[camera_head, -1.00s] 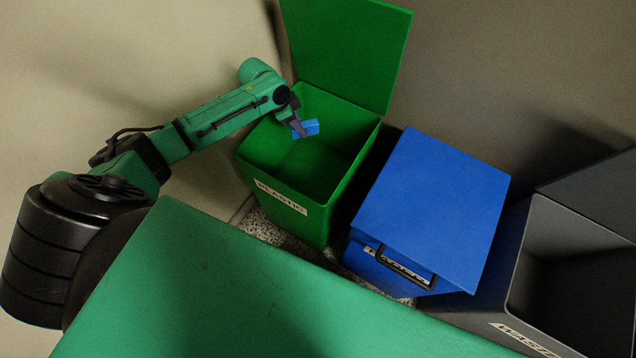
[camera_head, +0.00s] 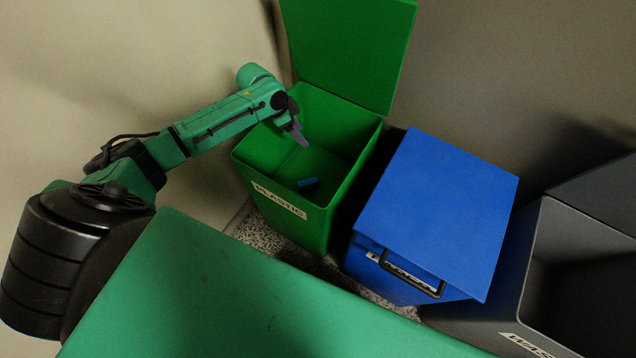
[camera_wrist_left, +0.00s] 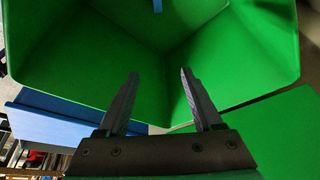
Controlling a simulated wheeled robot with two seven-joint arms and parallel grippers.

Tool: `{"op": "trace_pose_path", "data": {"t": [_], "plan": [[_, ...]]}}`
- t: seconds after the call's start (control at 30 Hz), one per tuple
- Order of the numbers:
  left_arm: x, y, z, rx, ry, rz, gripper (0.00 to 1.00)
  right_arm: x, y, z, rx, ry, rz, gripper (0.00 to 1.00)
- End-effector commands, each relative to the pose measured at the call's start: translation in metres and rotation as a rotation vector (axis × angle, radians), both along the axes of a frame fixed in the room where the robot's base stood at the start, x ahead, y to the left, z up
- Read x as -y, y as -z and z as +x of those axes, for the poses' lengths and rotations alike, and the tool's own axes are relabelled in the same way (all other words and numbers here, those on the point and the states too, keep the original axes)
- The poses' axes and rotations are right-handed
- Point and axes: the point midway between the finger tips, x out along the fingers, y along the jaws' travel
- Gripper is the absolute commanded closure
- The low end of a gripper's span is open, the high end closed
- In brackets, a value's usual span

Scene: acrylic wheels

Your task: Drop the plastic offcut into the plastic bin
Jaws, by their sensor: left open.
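The blue plastic offcut (camera_head: 308,182) is inside the green plastic bin (camera_head: 290,205), low down near its front wall. I cannot tell whether it is resting or still falling. A bit of blue, likely the offcut (camera_wrist_left: 157,5), shows at the top edge of the left wrist view. The bin's lid (camera_head: 350,50) stands open at the back, and its front bears a PLASTIC label. My left gripper (camera_head: 301,138) is over the bin opening, above the offcut and apart from it. In the left wrist view its two fingers (camera_wrist_left: 158,85) are spread with nothing between them. My right gripper is not in view.
A blue bin with a shut lid (camera_head: 440,205) and a black handle stands to the right of the green bin. Farther right is an open grey bin (camera_head: 520,310) with a partly visible label. Walls stand close behind the bins.

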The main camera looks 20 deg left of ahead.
Motion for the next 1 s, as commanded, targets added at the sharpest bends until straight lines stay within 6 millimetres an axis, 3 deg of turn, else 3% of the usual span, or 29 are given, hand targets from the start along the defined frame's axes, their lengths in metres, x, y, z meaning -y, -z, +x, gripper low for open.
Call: {"op": "trace_pose_path", "data": {"t": [0.3, 0.5, 1.0], "plan": [[-0.026, -0.081, -0.021, 0.003, 0.003, 0.007, 0.33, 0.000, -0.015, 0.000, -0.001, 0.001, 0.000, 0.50], [-0.038, -0.120, -0.032, 0.001, 0.000, 0.004, 0.33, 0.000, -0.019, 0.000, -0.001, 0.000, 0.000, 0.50], [-0.040, -0.128, -0.034, 0.001, 0.001, 0.001, 0.33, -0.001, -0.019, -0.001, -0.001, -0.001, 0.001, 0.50]]}}
